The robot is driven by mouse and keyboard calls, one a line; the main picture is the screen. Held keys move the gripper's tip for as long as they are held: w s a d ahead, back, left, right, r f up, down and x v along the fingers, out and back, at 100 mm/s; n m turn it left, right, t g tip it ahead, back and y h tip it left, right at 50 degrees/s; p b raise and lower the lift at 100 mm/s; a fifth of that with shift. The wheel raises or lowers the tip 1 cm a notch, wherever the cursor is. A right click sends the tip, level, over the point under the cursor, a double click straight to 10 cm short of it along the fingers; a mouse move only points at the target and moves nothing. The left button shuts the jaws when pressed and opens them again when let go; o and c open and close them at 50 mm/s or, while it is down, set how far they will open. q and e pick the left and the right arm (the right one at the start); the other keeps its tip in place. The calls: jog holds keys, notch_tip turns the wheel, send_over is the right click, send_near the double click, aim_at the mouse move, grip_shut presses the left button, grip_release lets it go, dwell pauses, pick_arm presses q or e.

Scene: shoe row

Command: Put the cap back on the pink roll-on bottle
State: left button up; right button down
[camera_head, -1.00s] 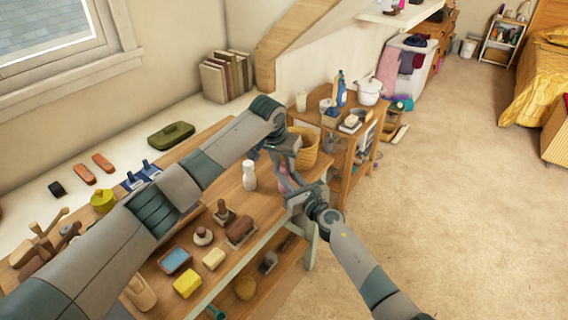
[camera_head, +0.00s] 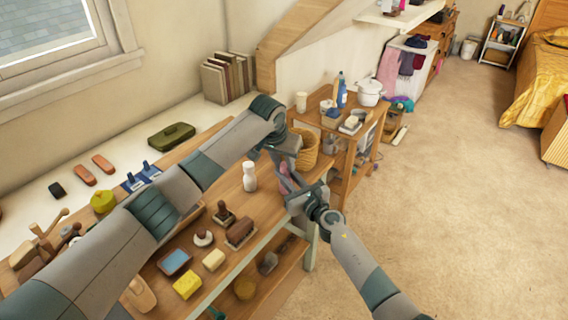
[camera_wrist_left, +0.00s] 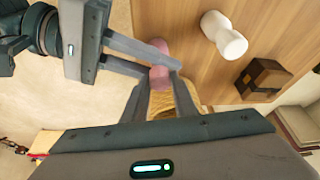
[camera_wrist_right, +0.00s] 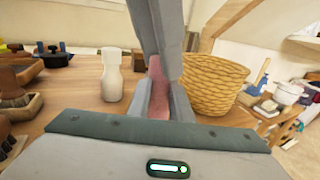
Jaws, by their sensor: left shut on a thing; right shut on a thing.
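The pink roll-on bottle (camera_head: 284,186) is upright or nearly so between my two grippers above the right part of the table. My right gripper (camera_wrist_right: 158,92) is shut on its pink body (camera_wrist_right: 155,106), from the side. My left gripper (camera_wrist_left: 162,80) comes from above and is shut on the pink upper part, which seems to be the cap (camera_wrist_right: 154,68). The fingers hide most of both, so the seam between cap and bottle cannot be made out. The pink also shows in the left wrist view, among both grippers' fingertips.
A white bottle (camera_head: 249,176) stands close by on the wooden table (camera_head: 229,187). A wicker basket (camera_wrist_right: 211,84) is just behind the grippers. Brushes, a yellow sponge (camera_head: 187,284) and a blue-topped tin (camera_head: 175,261) lie nearer. Floor at right is free.

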pick_arm(q)
jog(key=shift+f, duration=0.35)
dwell(0.5)
jog(key=shift+a+f, duration=0.25)
jog(key=shift+f, duration=0.35)
dwell(0.5)
jog(key=o, duration=0.7)
jog(key=shift+v, duration=1.9)
jog(key=shift+d+r, duration=0.2)
jog(key=shift+r, duration=0.15)
jog(key=c, duration=0.5)
